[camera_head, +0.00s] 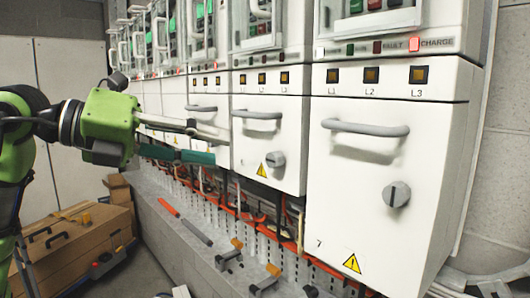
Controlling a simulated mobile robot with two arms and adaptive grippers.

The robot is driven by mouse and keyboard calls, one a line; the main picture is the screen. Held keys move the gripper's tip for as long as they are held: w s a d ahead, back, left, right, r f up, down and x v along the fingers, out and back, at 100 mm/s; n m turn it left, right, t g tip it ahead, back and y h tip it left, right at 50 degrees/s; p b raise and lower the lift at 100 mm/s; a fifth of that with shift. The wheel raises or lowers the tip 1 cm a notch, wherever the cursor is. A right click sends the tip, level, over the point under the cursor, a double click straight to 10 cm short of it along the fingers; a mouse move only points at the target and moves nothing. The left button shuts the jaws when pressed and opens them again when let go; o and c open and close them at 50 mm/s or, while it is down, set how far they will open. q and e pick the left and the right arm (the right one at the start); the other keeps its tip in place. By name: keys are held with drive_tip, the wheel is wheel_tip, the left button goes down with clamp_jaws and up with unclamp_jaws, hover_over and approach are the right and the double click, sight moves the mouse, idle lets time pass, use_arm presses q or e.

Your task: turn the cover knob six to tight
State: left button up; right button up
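The knob of the second cabinet from the right (275,159) is a small round grey knob low on its white cover (245,152). I take it as knob six because the cover to its right is marked 7; its own number is not readable. Its setting is too small to tell. My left gripper (216,149) comes in from the left, its pale upper finger and dark teal lower finger apart. They point toward this cover, and the tips are left of the knob, apart from it. Nothing shows between them. My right gripper is not in view.
Cover seven (345,215) has a bar handle (365,128) and a larger grey knob (397,195). More cabinets with projecting handles recede left. Cables and a grey ledge (185,250) with brackets lie below. A brown crate (75,245) stands lower left.

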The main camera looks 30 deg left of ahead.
sight(269, 159)
use_arm(q)
drive_tip(key=p+x, duration=0.2)
drive_tip(key=x, duration=0.7)
drive_tip(key=shift+w+d, duration=0.25)
drive_tip(key=shift+w, duration=0.1)
drive_tip(key=shift+w+d+f+p, duration=0.2)
drive_tip(key=shift+w+d+p, duration=0.05)
drive_tip(key=shift+w+p, duration=0.05)
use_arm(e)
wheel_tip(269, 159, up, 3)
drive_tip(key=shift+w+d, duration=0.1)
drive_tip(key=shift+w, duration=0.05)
use_arm(q)
clamp_jaws()
